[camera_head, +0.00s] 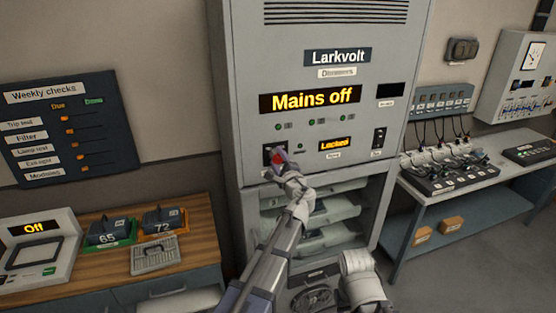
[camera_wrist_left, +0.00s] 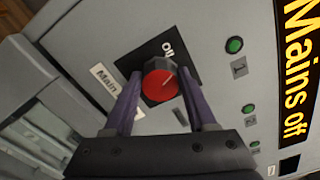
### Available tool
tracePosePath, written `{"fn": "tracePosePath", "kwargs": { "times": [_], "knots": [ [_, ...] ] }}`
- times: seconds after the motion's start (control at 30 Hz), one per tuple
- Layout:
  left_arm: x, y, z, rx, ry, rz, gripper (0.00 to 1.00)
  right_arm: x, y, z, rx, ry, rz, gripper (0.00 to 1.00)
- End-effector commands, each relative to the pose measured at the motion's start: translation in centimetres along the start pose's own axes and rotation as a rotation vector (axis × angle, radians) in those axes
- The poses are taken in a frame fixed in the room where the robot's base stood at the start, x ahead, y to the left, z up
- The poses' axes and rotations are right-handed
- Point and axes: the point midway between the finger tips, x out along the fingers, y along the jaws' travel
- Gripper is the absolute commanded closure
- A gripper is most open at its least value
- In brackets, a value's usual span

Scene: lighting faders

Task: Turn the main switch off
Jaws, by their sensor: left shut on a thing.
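The main switch is a red rotary knob (camera_wrist_left: 160,82) on a black plate (camera_wrist_left: 185,62) on the grey dimmer cabinet (camera_head: 233,120). In the left wrist view an "Off" label sits above the knob, and a pale line on its face points up and to the right. A "Main" label (camera_wrist_left: 104,78) is beside the plate, partly hidden by a finger. My left gripper (camera_head: 277,157) is shut on the knob, one purple finger on each side. The cabinet display (camera_head: 310,99) reads "Mains off".
A smaller display (camera_head: 335,144) reads "Locked", with a black rocker switch (camera_head: 379,138) to its right. Green lamps sit above the knob. A wooden bench (camera_head: 195,240) stands left, and a grey table (camera_head: 470,212) with cabled gear stands right.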

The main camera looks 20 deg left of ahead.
Motion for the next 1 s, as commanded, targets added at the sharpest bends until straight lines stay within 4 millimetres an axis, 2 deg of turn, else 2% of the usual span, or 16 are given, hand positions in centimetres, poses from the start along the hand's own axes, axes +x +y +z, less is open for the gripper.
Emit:
{"fn": "tracePosePath", "kwargs": {
  "times": [0.2,0.5,1.0],
  "knots": [
    [-0.05,0.17,0.01,-0.181,0.000,0.001,0.99,0.12,-0.01,-0.01,0.000,0.000,0.000,0.50],
    [-0.07,0.26,-0.01,-0.354,0.000,0.002,0.99,0.19,-0.02,-0.01,0.000,0.000,0.000,0.50],
    [-0.09,0.31,-0.02,-0.441,0.000,0.003,0.99,0.23,-0.02,-0.01,0.000,0.000,0.000,0.50]
  ]
}}
